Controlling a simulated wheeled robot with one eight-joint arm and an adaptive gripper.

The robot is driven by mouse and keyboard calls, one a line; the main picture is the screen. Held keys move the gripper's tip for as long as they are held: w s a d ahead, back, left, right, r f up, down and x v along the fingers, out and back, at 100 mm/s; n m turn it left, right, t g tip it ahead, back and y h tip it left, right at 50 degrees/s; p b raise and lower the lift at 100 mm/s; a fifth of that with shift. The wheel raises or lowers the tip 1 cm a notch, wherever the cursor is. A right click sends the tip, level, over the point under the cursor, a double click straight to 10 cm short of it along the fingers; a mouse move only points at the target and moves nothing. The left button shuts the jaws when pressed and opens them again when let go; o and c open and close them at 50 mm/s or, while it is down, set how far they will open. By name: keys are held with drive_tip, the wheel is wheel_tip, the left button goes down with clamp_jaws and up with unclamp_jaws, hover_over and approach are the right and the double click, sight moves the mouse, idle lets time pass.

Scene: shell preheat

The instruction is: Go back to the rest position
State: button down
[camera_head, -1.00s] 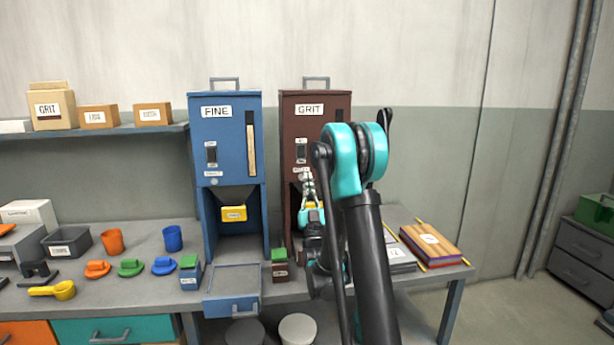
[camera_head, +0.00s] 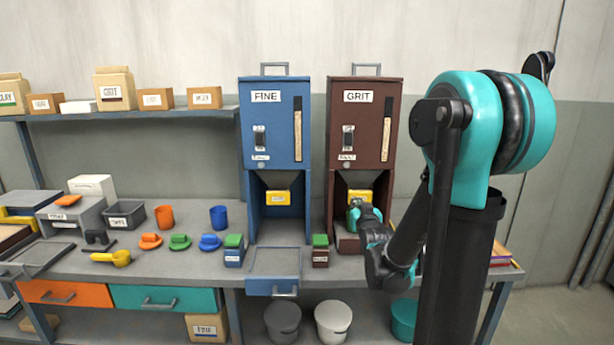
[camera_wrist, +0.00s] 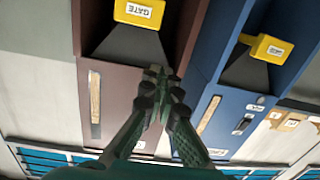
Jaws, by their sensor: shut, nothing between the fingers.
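My gripper shows in the wrist view with its two dark fingers closed together at the tips (camera_wrist: 157,72) and nothing between them. In the head view the wrist end of my arm is in front of the lower bay of the brown GRIT hopper (camera_head: 365,125); the fingers are hard to make out there. The yellow gate (camera_head: 359,196) of that hopper shows just above my wrist. It also shows in the wrist view (camera_wrist: 139,12), apart from the fingertips. The blue FINE hopper (camera_head: 274,125) stands to the left with its own yellow gate (camera_head: 278,197).
A grey tray (camera_head: 275,263) sits before the blue hopper, between two small green-topped boxes (camera_head: 233,251) (camera_head: 320,251). Colored cups, scoops and lids lie on the bench at left. Buckets (camera_head: 333,322) stand below. A shelf of boxes (camera_head: 114,89) is at upper left.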

drive_tip(key=s+d+f+g, duration=0.1)
drive_tip(key=s+f+g, duration=0.5)
drive_tip(key=s+f, duration=0.4)
drive_tip(key=s+d+f+g, duration=0.1)
drive_tip(key=s+f+g, duration=0.6)
drive_tip(key=s, duration=1.4)
wheel_tip(320, 180, down, 3)
drive_tip(key=shift+d+r+m+h, duration=0.15)
drive_tip(key=shift+d+m+h, duration=0.15)
drive_tip(key=shift+m, duration=0.1)
